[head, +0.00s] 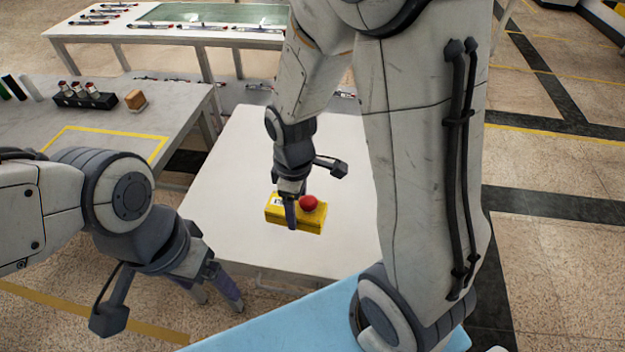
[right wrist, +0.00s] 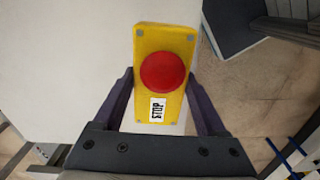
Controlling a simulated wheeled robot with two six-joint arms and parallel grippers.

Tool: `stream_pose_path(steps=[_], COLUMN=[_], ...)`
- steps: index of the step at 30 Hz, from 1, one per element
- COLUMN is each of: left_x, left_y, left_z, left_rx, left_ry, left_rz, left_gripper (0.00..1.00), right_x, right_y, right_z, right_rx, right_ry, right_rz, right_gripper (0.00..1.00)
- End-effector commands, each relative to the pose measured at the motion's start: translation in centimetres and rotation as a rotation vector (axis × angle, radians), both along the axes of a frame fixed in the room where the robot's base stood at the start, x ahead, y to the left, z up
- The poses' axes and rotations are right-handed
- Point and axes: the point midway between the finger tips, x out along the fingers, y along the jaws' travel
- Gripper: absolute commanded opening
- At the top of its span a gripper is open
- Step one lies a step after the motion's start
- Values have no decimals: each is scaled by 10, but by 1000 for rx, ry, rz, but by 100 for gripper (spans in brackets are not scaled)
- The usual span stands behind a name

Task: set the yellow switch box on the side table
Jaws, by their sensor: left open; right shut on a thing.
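The yellow switch box (head: 311,222) with a red button is over the white side table (head: 243,150) in the head view. In the right wrist view the yellow switch box (right wrist: 147,50) lies between the fingers, red button and STOP label facing the camera. My right gripper (head: 290,215) is shut on the box, fingers on its two long sides. I cannot tell whether the box touches the table top. My left gripper (head: 221,300) is open and empty at the lower left, in front of the side table's near left corner.
A grey table (head: 185,103) at the left has a yellow taped outline, a black rack (head: 84,97) and an orange-brown block (head: 135,100). A long white table (head: 165,38) stands behind. A light blue surface (head: 290,318) lies nearest me. The side table is clear around the box.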

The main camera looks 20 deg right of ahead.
Motion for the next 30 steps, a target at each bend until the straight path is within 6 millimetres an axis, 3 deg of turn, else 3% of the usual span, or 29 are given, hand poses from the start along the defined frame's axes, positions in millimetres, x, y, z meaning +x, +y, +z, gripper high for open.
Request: stream_pose_path(steps=[5,18,24,30], left_x=[0,0,0,0], left_y=[0,0,0,0], left_z=[-5,-2,-2,-2], left_rx=[0,0,0,0], left_ry=[0,0,0,0], left_rz=[0,0,0,0], left_gripper=[83,83,83,83], right_x=[5,88,100,99], right_y=[-2,-40,-45,-45], right_z=[-8,-62,-73,-102], right_rx=[0,0,0,0], right_ry=[3,1,1,4], right_rz=[99,101,104,103], right_gripper=[0,0,0,0])
